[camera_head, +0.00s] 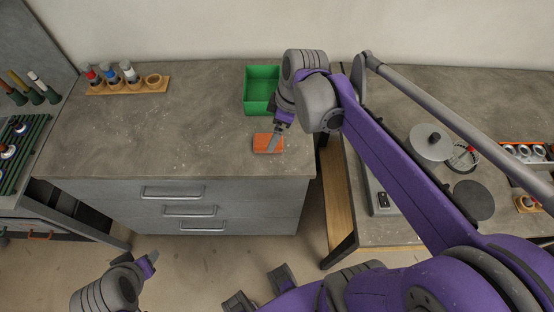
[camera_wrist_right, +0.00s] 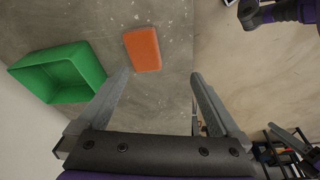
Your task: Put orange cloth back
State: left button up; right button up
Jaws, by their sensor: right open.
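The orange cloth (camera_head: 268,143), a small flat rectangular block shape, lies on the grey counter near its front right edge. It also shows in the right wrist view (camera_wrist_right: 142,49), just beyond the fingertips.
A wooden rack (camera_head: 130,87) with several coloured-top bottles stands at the back left. The counter (camera_head: 185,125) between is clear. Drawers (camera_head: 190,210) are below the counter.

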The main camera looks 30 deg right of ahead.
jog(key=s+a+f+m+t+h, duration=0.1)
jog(key=s+a+f+m+t, duration=0.2)
jog(key=s+a+f+m, duration=0.3)
jog(key=s+m, duration=0.2)
jog(key=s, duration=0.2)
jog(key=shift+s+a+f+m+h, duration=0.15)
jog(key=shift+s+a+m+h, duration=0.2)
jog(key=shift+s+m+h, duration=0.05)
dwell(0.5)
